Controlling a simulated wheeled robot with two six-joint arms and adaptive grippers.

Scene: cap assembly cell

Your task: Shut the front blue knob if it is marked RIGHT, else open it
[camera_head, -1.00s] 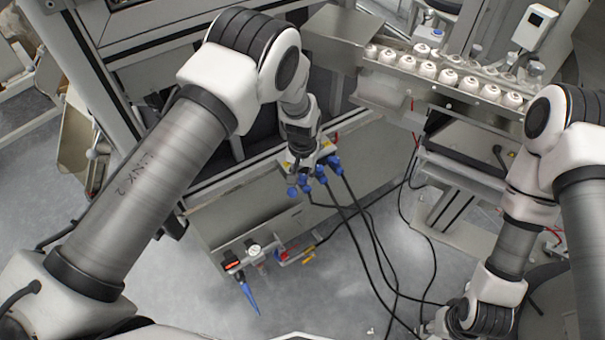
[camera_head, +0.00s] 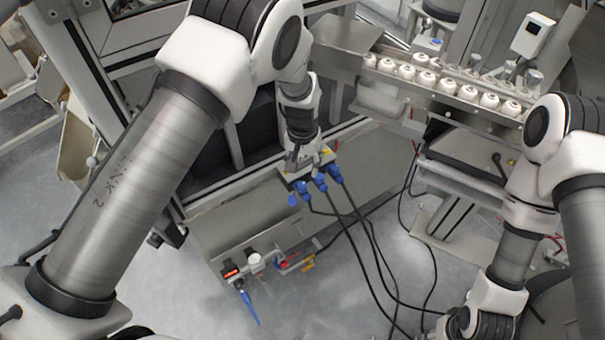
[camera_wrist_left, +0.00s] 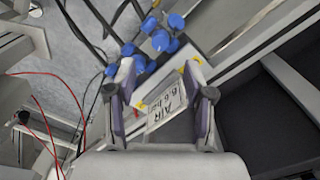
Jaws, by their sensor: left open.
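Several blue knob-like parts (camera_head: 320,183) stick out at the front edge of a light metal block under my left gripper. They also show in the left wrist view (camera_wrist_left: 160,40), just beyond the fingertips. I cannot tell which one is the front knob, and no RIGHT mark is readable. My left gripper (camera_head: 303,163) hangs pointing down over the block. In the left wrist view the gripper (camera_wrist_left: 160,76) is open, fingers apart, with nothing held. A white label (camera_wrist_left: 166,108) reading "AIR 6.6 b…" shows between the fingers.
Black cables (camera_head: 372,255) run from the blue parts to the floor. A gauge (camera_head: 253,261) with a red display (camera_head: 230,271) and a blue hanging piece (camera_head: 249,306) sit lower left. A rail (camera_head: 400,86) of white caps is at the upper right.

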